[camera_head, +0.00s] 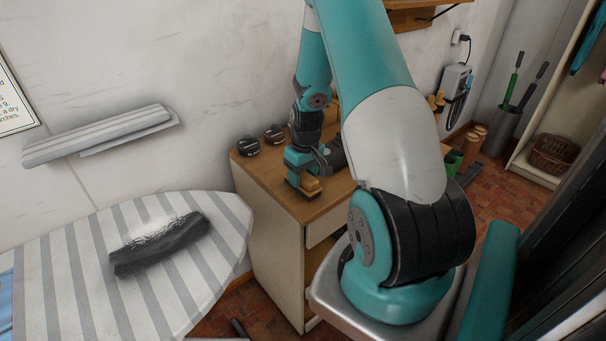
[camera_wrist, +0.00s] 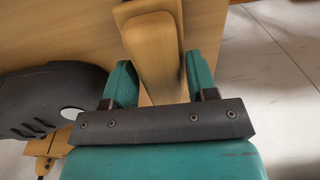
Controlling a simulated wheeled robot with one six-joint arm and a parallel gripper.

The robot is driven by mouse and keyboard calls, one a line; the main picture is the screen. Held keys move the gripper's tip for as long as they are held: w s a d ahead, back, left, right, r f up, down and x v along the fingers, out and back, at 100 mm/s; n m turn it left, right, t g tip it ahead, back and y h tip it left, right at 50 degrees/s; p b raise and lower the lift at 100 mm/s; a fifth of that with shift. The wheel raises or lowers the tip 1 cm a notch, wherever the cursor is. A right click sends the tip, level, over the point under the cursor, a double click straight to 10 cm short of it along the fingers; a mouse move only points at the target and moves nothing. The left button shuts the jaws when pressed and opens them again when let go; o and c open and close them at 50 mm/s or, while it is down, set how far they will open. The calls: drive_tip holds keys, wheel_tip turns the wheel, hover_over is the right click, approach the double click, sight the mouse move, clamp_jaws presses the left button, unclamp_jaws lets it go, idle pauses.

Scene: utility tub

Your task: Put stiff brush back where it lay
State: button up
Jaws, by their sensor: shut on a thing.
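The stiff brush shows as a pale wooden block (camera_wrist: 152,50) between the teal fingers of my gripper (camera_wrist: 161,78) in the wrist view. My gripper is shut on it. In the head view, my gripper (camera_head: 303,178) is low over the left front part of the wooden cabinet top (camera_head: 268,188), with the brush's wood (camera_head: 308,184) just under it. I cannot tell whether the brush touches the top. Its bristles are hidden.
A dark rounded object (camera_wrist: 55,98) lies close beside my gripper. A striped ironing board (camera_head: 75,265) bearing a dark bundle (camera_head: 160,245) is left of the cabinet.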

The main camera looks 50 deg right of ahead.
sight(305, 173)
drive_tip(key=o, duration=0.8)
wheel_tip(305, 173, up, 12)
drive_tip(key=w+a+r+n+y, duration=0.1)
drive_tip(key=a+r, duration=0.2)
drive_tip(key=a, duration=0.4)
drive_tip(key=w+a+r+n, duration=0.1)
drive_tip(key=a+r+n, duration=0.15)
drive_tip(key=a, duration=0.45)
drive_tip(key=s+a+r+n+y, duration=0.1)
drive_tip(key=s+a+r+n, duration=0.1)
drive_tip(key=s+a, duration=0.3)
drive_tip(key=s+a+r+n+y, duration=0.1)
drive_tip(key=s+a+r+n, duration=0.1)
drive_tip(key=s+a, duration=0.4)
drive_tip(key=s+a+r+n, duration=0.2)
drive_tip(key=s+a, duration=0.4)
drive_tip(key=a, duration=0.7)
drive_tip(key=shift+a+r+y, duration=0.25)
drive_tip(key=shift+r+y, duration=0.15)
drive_tip(key=shift+r, duration=0.4)
